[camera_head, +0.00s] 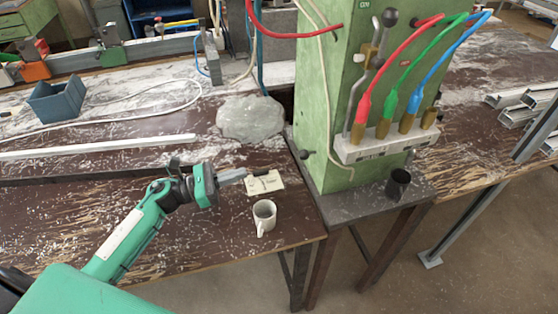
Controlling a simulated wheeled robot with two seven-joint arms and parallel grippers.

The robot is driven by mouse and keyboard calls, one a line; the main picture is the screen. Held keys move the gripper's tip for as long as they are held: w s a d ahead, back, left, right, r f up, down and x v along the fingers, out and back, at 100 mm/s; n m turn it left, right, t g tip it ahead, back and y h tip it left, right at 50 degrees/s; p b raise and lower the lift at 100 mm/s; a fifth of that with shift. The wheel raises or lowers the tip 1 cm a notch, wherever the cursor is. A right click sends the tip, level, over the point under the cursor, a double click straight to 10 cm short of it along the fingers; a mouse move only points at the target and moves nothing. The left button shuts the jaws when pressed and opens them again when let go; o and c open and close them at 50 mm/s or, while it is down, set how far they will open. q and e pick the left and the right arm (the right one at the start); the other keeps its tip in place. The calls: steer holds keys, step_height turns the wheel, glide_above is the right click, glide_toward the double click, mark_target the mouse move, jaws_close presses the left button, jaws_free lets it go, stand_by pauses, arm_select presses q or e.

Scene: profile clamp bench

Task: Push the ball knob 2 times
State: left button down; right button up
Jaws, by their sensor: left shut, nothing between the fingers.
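A dark ball knob (391,17) tops a grey lever on the front of the green machine cabinet (325,100). A second, small black round knob (307,154) sticks out at the cabinet's lower left edge. I cannot tell which of the two is the task's knob. My left gripper (243,174) is shut and empty, reaching in from the left over the brown bench. It is to the left of the small knob and apart from both knobs. Its fingertips are by a pale card with a dark object (265,182). My right gripper is not in view.
A white mug (264,216) stands near the bench's front edge, below my left gripper. A grey stone-like lump (250,118) lies behind. Red, green and blue hoses (405,75) run to the cabinet's front block. A dark cup (398,183) stands at the cabinet's foot.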

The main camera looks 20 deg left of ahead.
arm_select(q)
steer(key=p, duration=0.6)
glide_toward(307, 154)
steer(key=w+d, duration=0.3)
steer(key=shift+w+d+f, duration=0.1)
steer(key=shift+w+d, duration=0.1)
steer(key=shift+d, duration=0.15)
